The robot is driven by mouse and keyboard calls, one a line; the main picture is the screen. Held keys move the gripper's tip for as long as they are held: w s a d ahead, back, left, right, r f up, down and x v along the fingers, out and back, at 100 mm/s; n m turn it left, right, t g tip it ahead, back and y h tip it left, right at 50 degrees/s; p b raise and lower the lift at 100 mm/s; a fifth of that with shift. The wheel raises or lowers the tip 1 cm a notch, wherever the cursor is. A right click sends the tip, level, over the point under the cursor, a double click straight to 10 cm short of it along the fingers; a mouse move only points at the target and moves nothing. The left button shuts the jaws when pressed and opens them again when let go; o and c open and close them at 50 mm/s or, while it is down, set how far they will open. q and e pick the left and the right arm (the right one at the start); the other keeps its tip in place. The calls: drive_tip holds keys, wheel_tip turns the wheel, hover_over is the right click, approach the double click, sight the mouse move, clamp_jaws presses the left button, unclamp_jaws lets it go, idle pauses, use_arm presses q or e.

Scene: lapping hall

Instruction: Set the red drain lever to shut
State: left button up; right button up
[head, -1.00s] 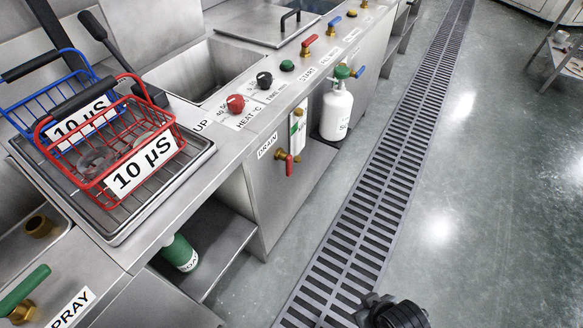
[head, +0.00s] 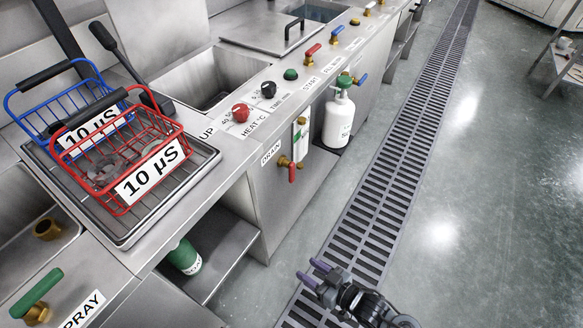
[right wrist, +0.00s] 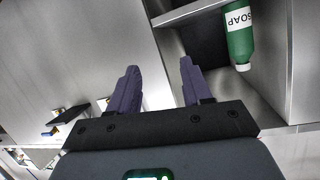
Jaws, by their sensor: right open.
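The red drain lever (head: 292,172) hangs downward from a brass valve on the front panel of the steel counter, beside the DRAIN label (head: 271,153) in the head view. My right gripper (head: 309,270) is open and empty, below and slightly right of the lever in the picture, apart from it, over the floor grating. In the right wrist view its two purple fingers (right wrist: 158,68) are spread with nothing between them. I cannot make out the drain lever clearly in that view. My left gripper is not in view.
A white bottle (head: 338,120) with a green top stands right of the drain valve. A green SOAP bottle (right wrist: 239,38) is on the low open shelf (head: 222,255). Red (head: 160,175) and blue (head: 60,98) baskets sit on the counter. The floor grating (head: 375,195) is clear.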

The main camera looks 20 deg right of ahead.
drive_tip(key=w+d+r+n+y+p, duration=0.1)
drive_tip(key=w+d+r+y+p, duration=0.1)
drive_tip(key=w+d+r+y, duration=0.3)
use_arm(q)
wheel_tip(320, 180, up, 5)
drive_tip(key=p, duration=0.2)
use_arm(e)
drive_tip(key=n+t+h, duration=0.1)
drive_tip(key=n, duration=0.1)
approach(294, 172)
drive_tip(key=b+x, duration=0.3)
drive_tip(key=x, duration=0.6)
drive_tip(key=shift+a+f+b, duration=0.1)
drive_tip(key=shift+b, duration=0.3)
drive_tip(key=shift+b+x, duration=0.3)
drive_tip(key=shift+x, duration=0.5)
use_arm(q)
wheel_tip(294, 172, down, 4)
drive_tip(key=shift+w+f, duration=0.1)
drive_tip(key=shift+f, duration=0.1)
use_arm(e)
drive_tip(key=shift+c, duration=0.3)
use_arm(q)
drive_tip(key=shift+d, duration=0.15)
use_arm(e)
clamp_jaws()
